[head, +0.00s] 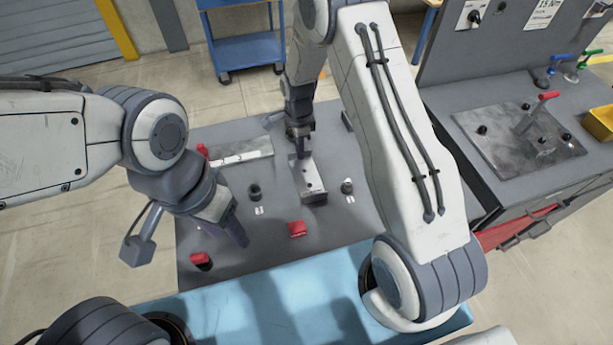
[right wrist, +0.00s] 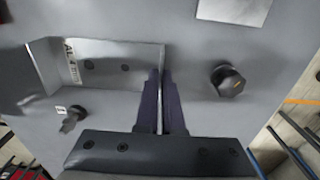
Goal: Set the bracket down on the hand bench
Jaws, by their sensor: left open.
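The bracket (head: 308,178) is a grey metal angle piece with holes, over the middle of a grey bench top (head: 235,262). My right gripper (head: 300,150) comes down on its far end. In the right wrist view the bracket (right wrist: 110,68) shows a flange with two dark holes and an "AL" label. There the fingers of my right gripper (right wrist: 162,100) are closed on its edge. I cannot tell whether the bracket touches the bench top. My left gripper (head: 238,232) is open and empty, left of the bracket, above the bench.
Black knobs (head: 347,187) and (head: 255,192) flank the bracket. Red-topped pieces (head: 297,229) and (head: 202,260) sit nearer. A flat metal plate (head: 242,151) lies at the back left. A second bench (head: 445,98) with a fixture plate (head: 515,140) stands to the right.

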